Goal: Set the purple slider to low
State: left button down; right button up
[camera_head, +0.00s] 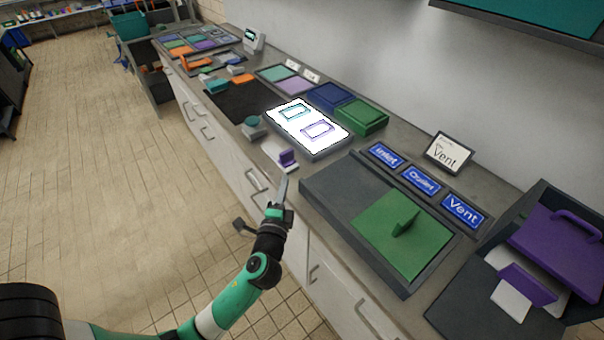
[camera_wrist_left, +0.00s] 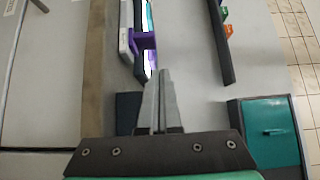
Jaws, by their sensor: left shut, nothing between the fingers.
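The purple slider (camera_head: 287,157) is a small upright purple block on a pale, narrow base on the counter, in front of a lit white panel (camera_head: 310,127). It sits at the near right end of that base. In the left wrist view, the purple slider (camera_wrist_left: 144,41) is beyond my fingertips and a little to their left. My left gripper (camera_head: 283,183) is shut and empty, its thin fingers pointing up at the slider from just below it. The left gripper (camera_wrist_left: 162,76) also shows in the wrist view. Whether the tips touch the slider cannot be told. My right gripper is not in view.
A teal knob (camera_head: 252,121) is left of the slider. A purple-handled box (camera_head: 556,240) is at far right. The tiled floor (camera_head: 110,200) is open.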

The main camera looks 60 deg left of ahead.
aim_at(291, 153)
pick_arm(q)
jog(key=shift+s+a+f, duration=0.15)
jog(key=shift+s+f, duration=0.1)
jog(key=shift+f, duration=0.5)
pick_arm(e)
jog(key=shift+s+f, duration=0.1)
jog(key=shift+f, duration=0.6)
pick_arm(q)
jog(key=b+x, duration=0.2)
jog(key=x, duration=0.8)
jog(key=shift+a, duration=0.1)
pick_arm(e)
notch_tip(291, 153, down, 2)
